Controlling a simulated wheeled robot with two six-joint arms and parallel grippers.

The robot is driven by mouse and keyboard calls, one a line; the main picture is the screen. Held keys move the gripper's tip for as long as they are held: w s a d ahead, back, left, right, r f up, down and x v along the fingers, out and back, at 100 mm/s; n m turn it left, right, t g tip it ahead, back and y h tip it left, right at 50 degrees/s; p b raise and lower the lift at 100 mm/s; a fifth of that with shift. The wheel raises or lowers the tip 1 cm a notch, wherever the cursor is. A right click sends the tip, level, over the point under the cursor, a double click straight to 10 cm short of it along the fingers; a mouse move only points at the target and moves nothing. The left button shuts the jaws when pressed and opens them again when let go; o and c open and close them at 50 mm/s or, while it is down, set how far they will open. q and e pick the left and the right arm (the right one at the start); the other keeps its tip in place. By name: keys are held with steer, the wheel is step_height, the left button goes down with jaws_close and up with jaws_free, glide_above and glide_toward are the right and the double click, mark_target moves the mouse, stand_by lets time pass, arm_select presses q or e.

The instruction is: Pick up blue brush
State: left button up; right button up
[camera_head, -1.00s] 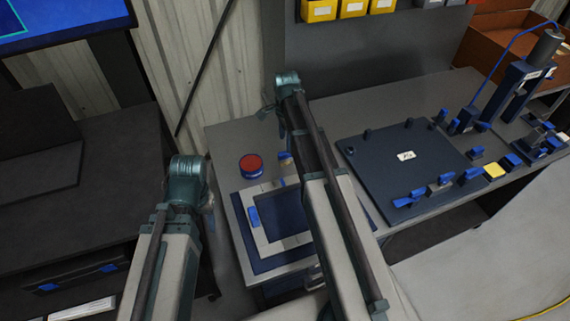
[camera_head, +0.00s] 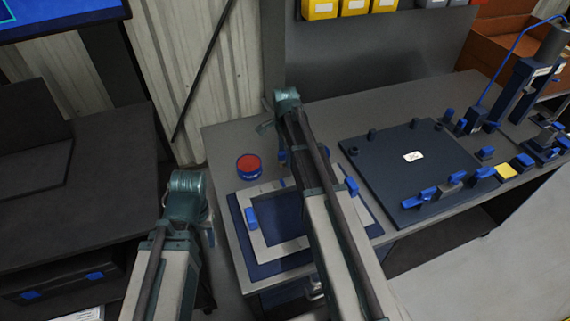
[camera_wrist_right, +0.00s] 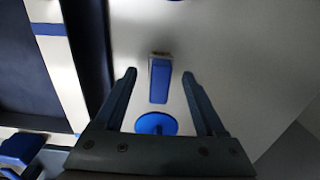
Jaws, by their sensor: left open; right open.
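In the right wrist view a small blue block with a brown, bristle-like end, which looks like the blue brush (camera_wrist_right: 159,82), lies on the grey bench top. My right gripper (camera_wrist_right: 160,74) is open, with one finger on each side of the brush in the picture. No contact shows, and I cannot tell the height above it. In the head view my right gripper (camera_head: 267,126) is over the bench, and a small blue piece beside the arm may be the brush (camera_head: 282,156). My left gripper (camera_head: 208,222) hangs left of the bench, empty, its fingers barely visible.
A blue disc (camera_wrist_right: 156,124) lies close to the brush. A red-topped round tin (camera_head: 249,166) and a framed blue panel (camera_head: 268,258) are on the bench. A dark plate with blue clamps (camera_head: 405,170) lies to the right. Yellow bins (camera_head: 354,6) hang behind.

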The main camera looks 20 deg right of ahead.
steer(key=shift+f, duration=0.1)
jaws_close()
stand_by(0.3)
step_height(320, 180, up, 10)
steer(key=p, duration=1)
steer(key=c, duration=0.8)
jaws_free()
jaws_close()
